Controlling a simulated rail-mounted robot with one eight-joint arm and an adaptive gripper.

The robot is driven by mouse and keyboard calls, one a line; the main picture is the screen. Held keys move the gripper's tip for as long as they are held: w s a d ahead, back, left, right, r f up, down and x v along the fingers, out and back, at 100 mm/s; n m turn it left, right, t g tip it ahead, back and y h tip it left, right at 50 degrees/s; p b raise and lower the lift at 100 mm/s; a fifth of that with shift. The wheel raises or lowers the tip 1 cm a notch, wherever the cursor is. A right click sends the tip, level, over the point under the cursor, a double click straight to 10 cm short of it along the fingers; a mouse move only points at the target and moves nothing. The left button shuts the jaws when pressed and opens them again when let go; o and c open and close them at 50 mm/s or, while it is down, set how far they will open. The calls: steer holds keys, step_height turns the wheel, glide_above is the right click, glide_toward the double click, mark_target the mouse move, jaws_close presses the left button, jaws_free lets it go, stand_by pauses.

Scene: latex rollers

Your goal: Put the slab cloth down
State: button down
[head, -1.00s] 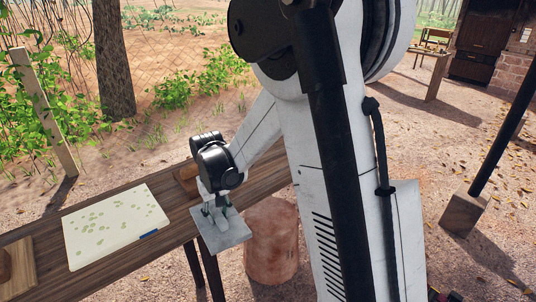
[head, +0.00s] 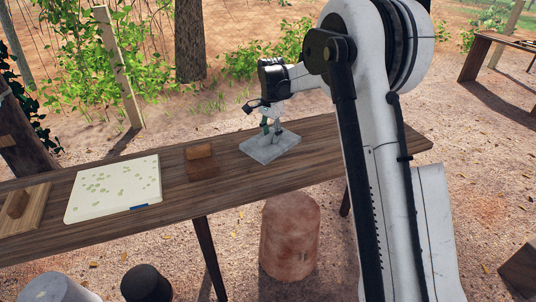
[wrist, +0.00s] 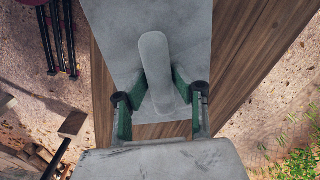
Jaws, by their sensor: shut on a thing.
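The slab cloth (head: 262,152) shows as a flat grey slab with a raised, rounded grey grip along its middle. It is at the wooden table's right part, right of a brown block. My gripper (head: 271,128) is above it, fingers pointing down. In the wrist view, the green-sided fingers (wrist: 158,101) are shut on the raised grip of the slab (wrist: 110,45). The slab lies flat over the tabletop; I cannot tell whether it touches the wood. Its underside is hidden.
The wooden table (head: 325,160) has bare room right of the slab. A brown block (head: 201,160), a cream board with green spots (head: 115,188) and a wooden board (head: 35,212) are to the left. A reddish stump (head: 290,240) stands in front of the table.

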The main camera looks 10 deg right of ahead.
steer(key=w+m, duration=0.1)
steer(key=w, duration=0.1)
steer(key=w+r+m, duration=0.1)
steer(key=w+m, duration=0.2)
steer(key=w, duration=0.1)
steer(key=shift+a+r+m, duration=0.1)
steer(key=shift+r+m, duration=0.3)
steer(key=shift+w+f, duration=0.15)
steer(key=shift+f, duration=4.75)
steer(key=shift+f, duration=0.1)
steer(key=shift+f, duration=0.1)
steer(key=c, duration=1.4)
jaws_free()
steer(key=shift+c, duration=0.2)
